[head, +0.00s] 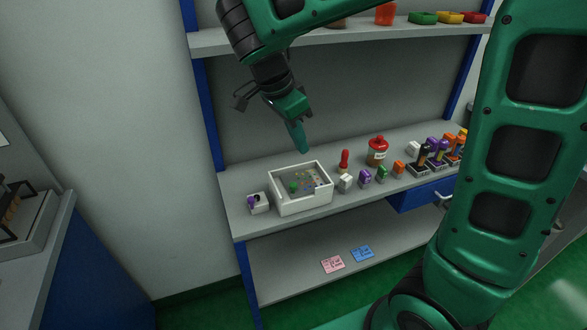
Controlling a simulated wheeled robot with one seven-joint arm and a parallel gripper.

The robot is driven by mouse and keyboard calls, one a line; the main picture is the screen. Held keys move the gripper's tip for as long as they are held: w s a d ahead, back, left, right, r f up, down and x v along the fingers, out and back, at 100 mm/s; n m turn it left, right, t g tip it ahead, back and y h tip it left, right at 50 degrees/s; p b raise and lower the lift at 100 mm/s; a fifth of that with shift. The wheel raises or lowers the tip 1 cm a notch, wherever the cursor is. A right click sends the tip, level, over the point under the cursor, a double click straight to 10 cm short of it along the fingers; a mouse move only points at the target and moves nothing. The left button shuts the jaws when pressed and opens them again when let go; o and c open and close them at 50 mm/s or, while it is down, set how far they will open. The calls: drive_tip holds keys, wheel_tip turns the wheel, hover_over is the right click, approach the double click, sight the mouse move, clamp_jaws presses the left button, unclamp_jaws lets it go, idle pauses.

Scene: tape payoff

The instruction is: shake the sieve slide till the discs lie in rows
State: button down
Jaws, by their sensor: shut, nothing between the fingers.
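A white open-topped box (302,203) stands on the workbench shelf, left of the middle of the head view. Inside it is a grey surface with small coloured discs (309,179), scattered towards its right and back part. A green knob-like piece (293,187) shows at the left inside the box. I take this to be the sieve slide; its finer parts are too small to tell. My gripper (302,149) points down above the back right part of the box. It is shut, empty and apart from the box.
Pink (332,264) and blue (362,254) cards lie below. An upper shelf (345,36) hangs behind.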

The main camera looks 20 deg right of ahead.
hover_over(304, 188)
drive_tip(key=d, duration=0.2)
drive_tip(key=f, duration=0.9)
drive_tip(key=shift+w+d+f, duration=0.1)
drive_tip(key=shift+w+f, duration=0.1)
drive_tip(key=shift+f, duration=0.05)
drive_tip(key=shift+s+a+f, duration=0.15)
drive_tip(key=shift+a, duration=1.1)
drive_tip(key=shift+s+a+f, duration=0.1)
drive_tip(key=shift+a, duration=0.65)
drive_tip(key=shift+a, duration=0.1)
